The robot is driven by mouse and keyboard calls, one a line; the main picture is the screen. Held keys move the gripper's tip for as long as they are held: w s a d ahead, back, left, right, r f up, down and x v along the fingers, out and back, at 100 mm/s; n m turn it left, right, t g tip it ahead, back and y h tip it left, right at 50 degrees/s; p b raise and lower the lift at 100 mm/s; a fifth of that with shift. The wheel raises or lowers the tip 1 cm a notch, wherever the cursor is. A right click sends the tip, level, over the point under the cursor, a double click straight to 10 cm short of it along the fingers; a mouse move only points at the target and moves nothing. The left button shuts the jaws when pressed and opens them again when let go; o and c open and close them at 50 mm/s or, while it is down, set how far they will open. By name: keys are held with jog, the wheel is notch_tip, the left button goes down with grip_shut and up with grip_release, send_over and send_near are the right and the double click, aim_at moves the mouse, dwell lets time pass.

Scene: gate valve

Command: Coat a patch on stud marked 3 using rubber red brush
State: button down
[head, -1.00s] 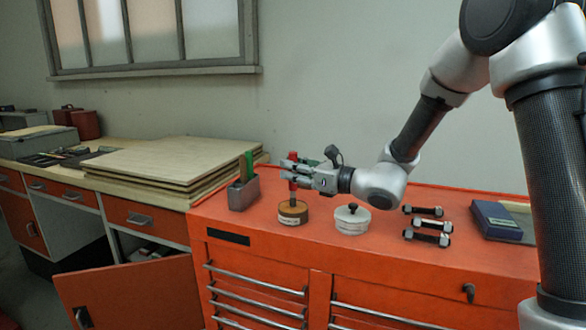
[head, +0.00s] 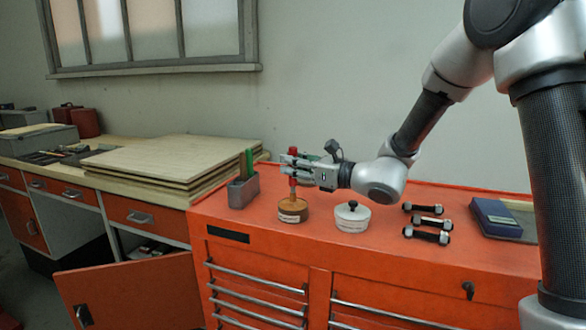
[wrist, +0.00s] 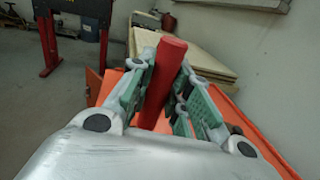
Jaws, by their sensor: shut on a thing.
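My gripper (head: 291,165) is shut on the red brush (head: 293,182), which stands about upright. In the wrist view the red handle (wrist: 166,72) sits between the two fingers. The brush's lower end is over or in the brown round tin (head: 293,210); I cannot tell how deep. Several dark studs with light nuts, among them the middle stud (head: 427,222), lie in a group at the right on the red cabinet top (head: 380,255). Their markings are too small to read.
A white lidded pot (head: 352,218) stands between tin and studs. A blue-grey box (head: 494,217) lies at the right. Stacked boards (head: 170,160) lie on the bench behind. The cabinet's front strip is clear.

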aim_at(293, 147)
jog(key=shift+r, duration=2.95)
jog(key=shift+s, duration=0.1)
